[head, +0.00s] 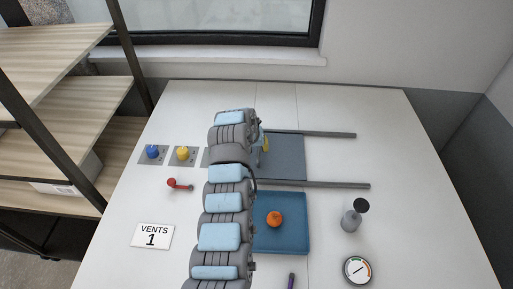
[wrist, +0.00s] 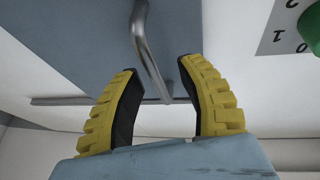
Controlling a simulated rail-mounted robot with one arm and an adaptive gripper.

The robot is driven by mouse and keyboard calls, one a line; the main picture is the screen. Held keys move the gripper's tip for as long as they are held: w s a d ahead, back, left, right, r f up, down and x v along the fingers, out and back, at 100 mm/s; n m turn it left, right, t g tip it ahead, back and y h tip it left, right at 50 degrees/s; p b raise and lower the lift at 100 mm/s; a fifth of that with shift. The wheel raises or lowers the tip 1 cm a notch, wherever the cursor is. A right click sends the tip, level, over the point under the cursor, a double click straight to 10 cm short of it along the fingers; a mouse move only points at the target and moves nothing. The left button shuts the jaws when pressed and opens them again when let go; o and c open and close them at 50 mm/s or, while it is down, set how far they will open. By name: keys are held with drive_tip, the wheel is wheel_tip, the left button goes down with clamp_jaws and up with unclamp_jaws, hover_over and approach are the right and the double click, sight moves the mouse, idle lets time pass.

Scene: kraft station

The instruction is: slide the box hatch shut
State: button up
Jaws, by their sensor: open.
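The hatch is a flat grey-blue panel (head: 286,158) between two grey rails, an upper rail (head: 315,134) and a lower rail (head: 320,184). Its left part is hidden behind my arm in the head view. In the wrist view the panel (wrist: 75,45) fills the upper left, with a bent metal bar handle (wrist: 148,50) on it. My gripper (wrist: 158,72) is open, with its yellow-backed fingers on either side of the handle's lower end. I cannot tell whether a finger touches it. In the head view my gripper is mostly hidden; a bit of yellow shows beside the panel.
Blue (head: 153,152) and yellow (head: 183,153) knobs and a red lever (head: 178,184) are left. A green knob (wrist: 313,30) shows in the wrist view.

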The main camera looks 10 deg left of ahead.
drive_tip(key=shift+v, duration=1.25)
drive_tip(key=v, duration=0.9)
drive_tip(key=shift+r, duration=0.15)
